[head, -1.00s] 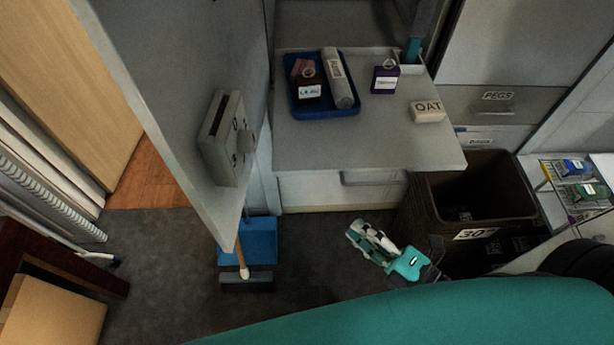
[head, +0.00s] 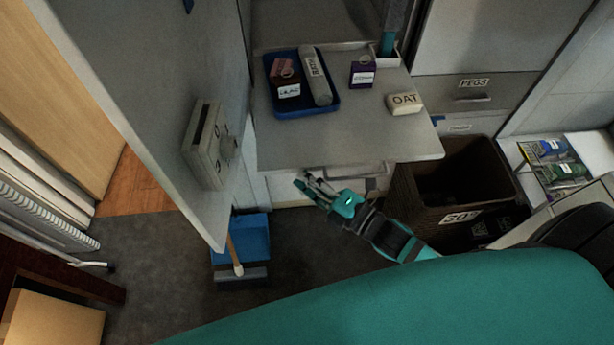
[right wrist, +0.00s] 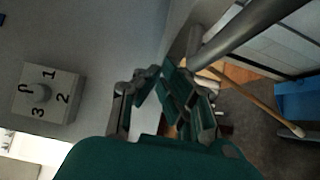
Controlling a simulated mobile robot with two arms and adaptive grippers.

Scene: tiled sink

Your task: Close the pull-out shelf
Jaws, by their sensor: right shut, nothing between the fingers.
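The pull-out shelf (head: 350,135) is a grey slab that sticks out from the cabinet, with its front edge toward me. Items stand on its top. My right gripper (head: 306,184) is in front of and below the shelf's front edge, near the drawer front under it. It is shut and empty, with its fingers pointing left. Its fingers (right wrist: 158,74) also show in the right wrist view, near a grey bar (right wrist: 245,30). I cannot tell whether it touches anything. My left gripper is not in view.
On the shelf are a blue tray (head: 331,107) with a jar and a tube, a purple box (head: 362,74) and an OAT bar (head: 405,103). A dial box (head: 207,145) is on the open door at left. A brown bin (head: 420,205) stands right; a blue dustpan (head: 255,236) lies below.

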